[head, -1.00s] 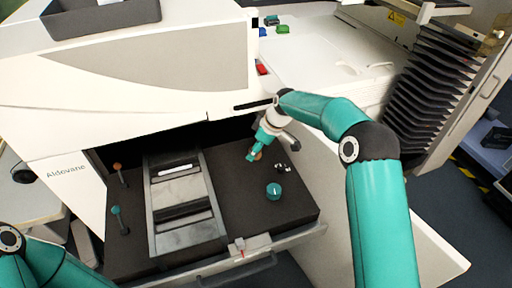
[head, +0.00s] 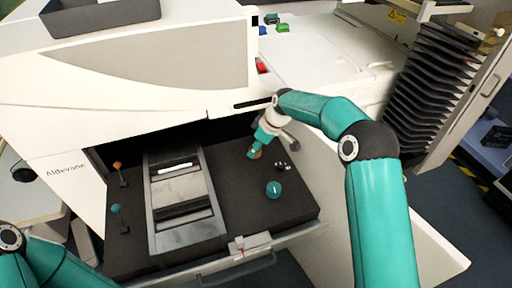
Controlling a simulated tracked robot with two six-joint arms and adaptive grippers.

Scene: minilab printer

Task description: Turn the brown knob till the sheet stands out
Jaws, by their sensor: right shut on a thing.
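The brown knob (head: 257,154) stands on the dark deck of the pulled-out drawer, behind the teal knob. It is mostly hidden by my right gripper (head: 256,149), which is shut on it from above. My left gripper is out of view; only part of my left arm shows at the lower left. A pale sheet (head: 178,188) shows between the metal bars of the paper track (head: 155,215) in the drawer. I cannot tell how far it stands out.
A teal knob (head: 273,190) and a small black and silver part (head: 282,167) sit near the gripper. Orange-tipped (head: 117,165) and green-tipped (head: 116,208) levers stand at the drawer's left. The printer body (head: 120,90) overhangs the drawer's back.

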